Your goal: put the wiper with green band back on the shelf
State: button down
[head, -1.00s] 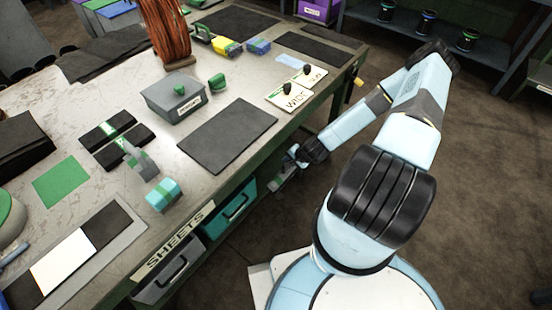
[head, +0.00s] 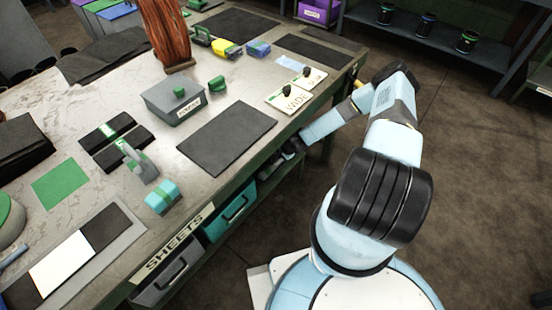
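A light blue block with a green band (head: 163,197) lies on the bench near its front edge; I cannot be sure it is the wiper. A grey handled tool with a green mark (head: 140,165) stands just behind it. My gripper (head: 277,162) is low at the bench's front edge, right of the teal drawer, well away from the block. It is dark and small there, partly hidden by the bench edge. I cannot see whether its fingers are open or hold anything.
A teal drawer (head: 230,208) is under the bench. A shelf (head: 425,35) at upper right holds dark banded pots. The floor at right is clear.

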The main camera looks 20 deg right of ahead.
jog(key=shift+w+f, duration=0.35)
jog(key=shift+f, duration=1.5)
jog(key=c, duration=1)
grip_release()
jog(key=shift+s+f, duration=0.1)
jog(key=v, duration=1.2)
